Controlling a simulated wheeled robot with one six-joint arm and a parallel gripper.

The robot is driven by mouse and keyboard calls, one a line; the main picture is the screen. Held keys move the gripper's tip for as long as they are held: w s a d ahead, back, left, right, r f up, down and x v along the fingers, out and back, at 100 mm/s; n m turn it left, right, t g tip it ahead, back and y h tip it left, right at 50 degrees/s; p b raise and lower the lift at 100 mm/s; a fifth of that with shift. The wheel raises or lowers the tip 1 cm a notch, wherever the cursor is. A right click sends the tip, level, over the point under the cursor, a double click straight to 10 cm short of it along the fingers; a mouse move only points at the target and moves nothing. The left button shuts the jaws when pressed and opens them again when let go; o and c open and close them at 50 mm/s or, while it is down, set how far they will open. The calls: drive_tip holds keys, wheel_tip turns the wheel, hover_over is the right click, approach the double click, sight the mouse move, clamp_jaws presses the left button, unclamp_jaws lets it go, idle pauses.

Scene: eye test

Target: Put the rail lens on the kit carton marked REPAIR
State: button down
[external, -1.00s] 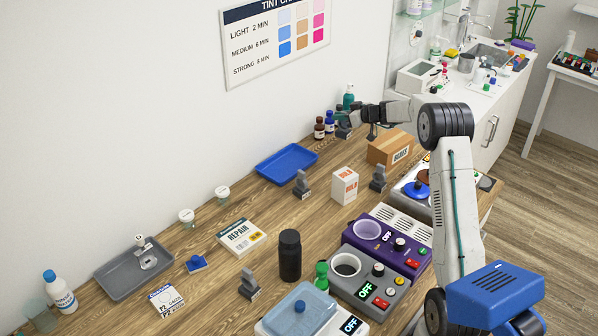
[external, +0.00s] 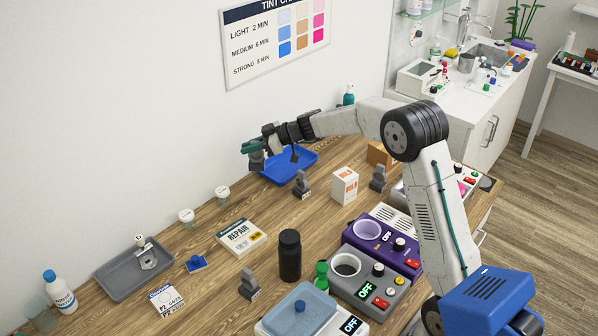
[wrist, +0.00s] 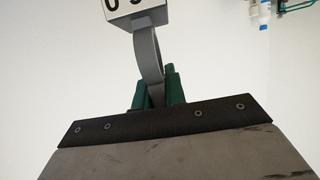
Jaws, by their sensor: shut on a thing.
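My gripper (external: 254,150) is shut on a grey ring-shaped piece, apparently a rail lens, in the air at the left end of the blue tray. In the wrist view the held rail lens (wrist: 151,62) is a thin grey rim between green fingertips (wrist: 158,92), with a white block bearing black characters, partly cut off at the top edge. The kit carton marked REPAIR (external: 238,232) lies flat on the bench, white with a yellow patch, below and slightly left of my gripper in the external view. Its top looks bare.
A similar ring piece (external: 148,260) lies in the grey tray (external: 118,282). Grey stands (external: 301,185), a black bottle (external: 290,256) and lidded cups (external: 187,217) stand around the carton. A white-orange box (external: 345,186) and tint machines (external: 385,240) are to the right.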

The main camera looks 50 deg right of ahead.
drive_tip(key=s+a+n+g+y, duration=0.2)
drive_tip(key=s+a, duration=0.2)
drive_tip(key=a, duration=0.4)
drive_tip(key=s+a+n+g+y, duration=0.1)
drive_tip(key=s+a+n+g, duration=0.2)
drive_tip(key=a, duration=0.6)
drive_tip(key=shift+y, duration=0.4)
drive_tip(key=shift+s+a+f, duration=0.1)
drive_tip(key=shift+s+f, duration=0.3)
drive_tip(key=shift+f, duration=1.45)
drive_tip(key=shift+s+d+f, duration=0.1)
drive_tip(key=shift+s+f, duration=0.35)
drive_tip(key=shift+f, duration=1.4)
drive_tip(key=shift+s+a+f, duration=0.1)
drive_tip(key=shift+s+f, duration=0.3)
drive_tip(key=shift+f, duration=1.45)
drive_tip(key=c, duration=1.5)
unclamp_jaws()
drive_tip(key=shift+f, duration=0.15)
drive_tip(key=shift+o, duration=0.2)
